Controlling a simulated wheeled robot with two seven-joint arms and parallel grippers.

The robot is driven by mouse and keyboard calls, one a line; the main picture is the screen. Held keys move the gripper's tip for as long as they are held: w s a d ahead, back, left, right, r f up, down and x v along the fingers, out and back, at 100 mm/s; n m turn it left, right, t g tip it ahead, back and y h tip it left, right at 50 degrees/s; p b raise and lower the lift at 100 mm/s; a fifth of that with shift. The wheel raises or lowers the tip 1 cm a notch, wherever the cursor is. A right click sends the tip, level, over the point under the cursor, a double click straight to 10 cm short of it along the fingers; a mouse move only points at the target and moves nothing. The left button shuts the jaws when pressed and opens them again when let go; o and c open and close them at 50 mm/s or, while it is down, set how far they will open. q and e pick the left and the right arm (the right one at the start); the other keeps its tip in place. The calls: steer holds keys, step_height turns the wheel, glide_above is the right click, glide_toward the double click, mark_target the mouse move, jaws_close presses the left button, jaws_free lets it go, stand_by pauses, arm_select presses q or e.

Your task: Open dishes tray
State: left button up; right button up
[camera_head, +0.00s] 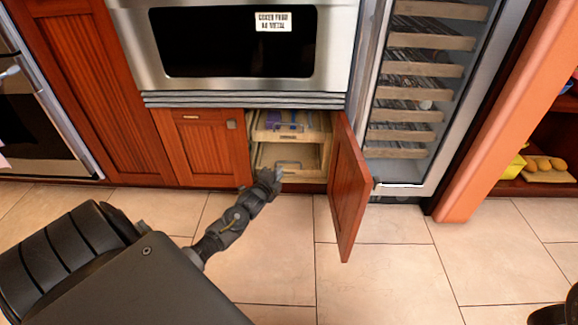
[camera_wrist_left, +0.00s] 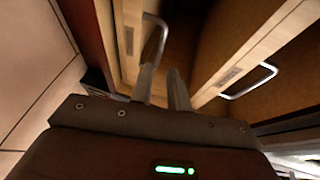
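Two wooden pull-out trays sit inside the open cabinet under the microwave in the head view. The upper tray (camera_head: 289,137) holds purple-blue items and has a metal handle (camera_head: 289,127). The lower tray (camera_head: 308,173) has its own handle (camera_head: 290,163). My left gripper (camera_head: 277,175) is low in front of the lower tray, at the left of its handle. In the left wrist view, my left gripper (camera_wrist_left: 162,76) has two fingers apart, with a metal handle (camera_wrist_left: 161,32) right at the fingertips. I cannot tell whether they touch. Another handle (camera_wrist_left: 250,82) is to the right.
The cabinet's right door (camera_head: 348,185) stands open toward me, right of the gripper. The left door (camera_head: 203,148) is shut. The microwave (camera_head: 130,60) is above, a wine cooler (camera_head: 418,110) to the right. The tiled floor (camera_head: 390,280) is clear in front. A dark part shows at bottom right.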

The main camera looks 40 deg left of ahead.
arm_select(q)
steer(key=b+x, duration=0.5)
steer(key=x, duration=0.3)
steer(key=shift+w+f, duration=0.25)
steer(key=shift+w+a+b, duration=0.15)
steer(key=shift+w+b, duration=0.2)
steer(key=shift+r, duration=0.1)
jaws_close()
